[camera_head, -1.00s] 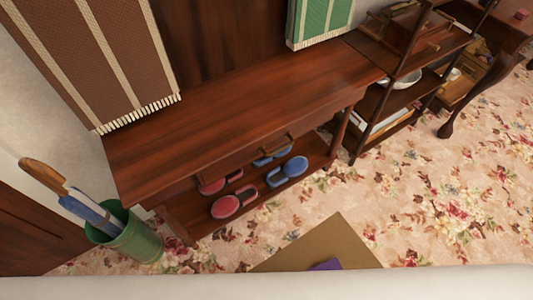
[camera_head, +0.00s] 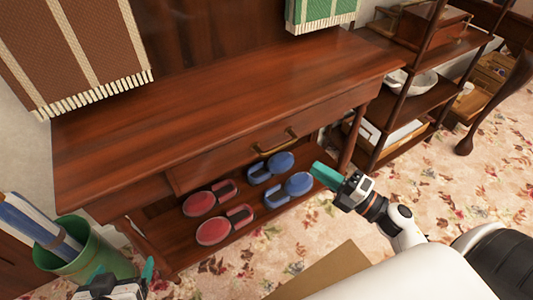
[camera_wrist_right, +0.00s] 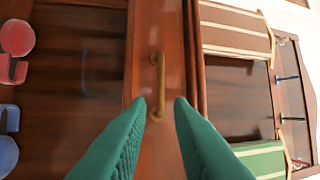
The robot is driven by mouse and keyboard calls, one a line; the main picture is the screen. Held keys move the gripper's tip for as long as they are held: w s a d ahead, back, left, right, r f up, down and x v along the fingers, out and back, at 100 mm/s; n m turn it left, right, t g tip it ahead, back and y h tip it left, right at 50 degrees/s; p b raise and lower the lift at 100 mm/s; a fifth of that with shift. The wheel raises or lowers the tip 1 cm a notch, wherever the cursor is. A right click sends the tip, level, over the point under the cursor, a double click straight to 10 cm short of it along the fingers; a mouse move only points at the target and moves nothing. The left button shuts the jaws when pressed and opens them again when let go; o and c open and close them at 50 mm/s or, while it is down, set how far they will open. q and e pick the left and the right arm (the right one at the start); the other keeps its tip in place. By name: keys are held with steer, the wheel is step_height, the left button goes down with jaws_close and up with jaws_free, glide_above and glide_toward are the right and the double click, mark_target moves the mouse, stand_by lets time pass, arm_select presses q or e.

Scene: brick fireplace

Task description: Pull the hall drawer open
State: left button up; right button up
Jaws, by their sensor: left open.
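The hall table (camera_head: 200,95) is dark red-brown wood with a drawer (camera_head: 215,163) under its top. The drawer looks shut and has a curved brass handle (camera_head: 274,142). In the right wrist view the handle (camera_wrist_right: 158,75) lies just beyond and between my fingertips, against the drawer front (camera_wrist_right: 150,30). My right gripper (camera_head: 325,176) has teal fingers and is in front of the table, lower right of the handle; it is open and empty in the wrist view (camera_wrist_right: 161,103). My left gripper (camera_head: 122,272) is open at the bottom left, away from the drawer, partly cut off by the picture edge.
Red slippers (camera_head: 214,230) and blue slippers (camera_head: 297,185) sit on the table's lower shelf. A green bin (camera_head: 85,262) stands at the left. A dark shelf unit (camera_head: 407,105) stands close on the right. The flowered carpet (camera_head: 440,185) at the right is mostly clear.

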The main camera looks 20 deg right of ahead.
mark_target(279, 148)
steer(key=x, duration=1)
steer(key=shift+w+r, duration=0.1)
steer(key=shift+w, duration=0.35)
steer(key=shift+w+a+r, duration=0.15)
steer(key=shift+a, duration=0.35)
steer(key=shift+s+a, duration=0.4)
steer(key=shift+a, duration=0.1)
jaws_close()
steer(key=shift+r, duration=0.1)
steer(key=shift+w, duration=0.1)
